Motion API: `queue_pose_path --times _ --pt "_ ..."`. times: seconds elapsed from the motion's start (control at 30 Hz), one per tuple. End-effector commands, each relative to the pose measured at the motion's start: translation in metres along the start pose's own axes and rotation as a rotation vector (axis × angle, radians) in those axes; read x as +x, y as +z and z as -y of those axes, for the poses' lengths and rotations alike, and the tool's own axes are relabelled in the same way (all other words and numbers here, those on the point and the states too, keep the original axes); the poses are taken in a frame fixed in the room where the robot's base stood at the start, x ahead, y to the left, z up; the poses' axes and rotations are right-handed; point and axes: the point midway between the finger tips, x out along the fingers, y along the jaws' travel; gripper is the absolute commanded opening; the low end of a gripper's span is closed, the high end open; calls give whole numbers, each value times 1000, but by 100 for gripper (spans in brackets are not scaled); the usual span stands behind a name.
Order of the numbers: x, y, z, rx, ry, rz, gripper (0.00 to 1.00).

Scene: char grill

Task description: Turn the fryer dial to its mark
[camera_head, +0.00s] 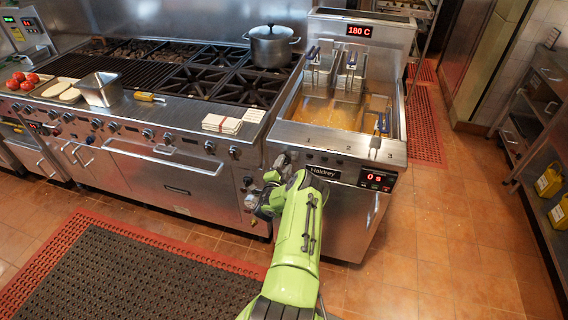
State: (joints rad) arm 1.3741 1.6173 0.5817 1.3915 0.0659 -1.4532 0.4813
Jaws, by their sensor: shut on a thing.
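The fryer (350,222) is a steel unit right of the range, with "Haldrey" on its front panel. A small front display (376,178) shows a red 0 and another character. My green arm reaches up from the bottom centre. My gripper (282,162) is at the left end of the fryer's front panel, shut on what appears to be the fryer dial. The dial and its mark are hidden behind the gripper and wrist, so its angle cannot be read.
Left is the range (155,165) with a pot (271,46) and knobs. A dark mat (120,275) covers the floor at left; the tiles at right are clear.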

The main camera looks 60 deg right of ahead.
Motion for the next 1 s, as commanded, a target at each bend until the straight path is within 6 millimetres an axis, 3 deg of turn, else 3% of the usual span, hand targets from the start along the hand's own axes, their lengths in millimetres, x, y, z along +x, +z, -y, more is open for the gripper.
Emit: queue_pose_path --times 1.0 --pt "-1 4 4 -884 2 6 12"
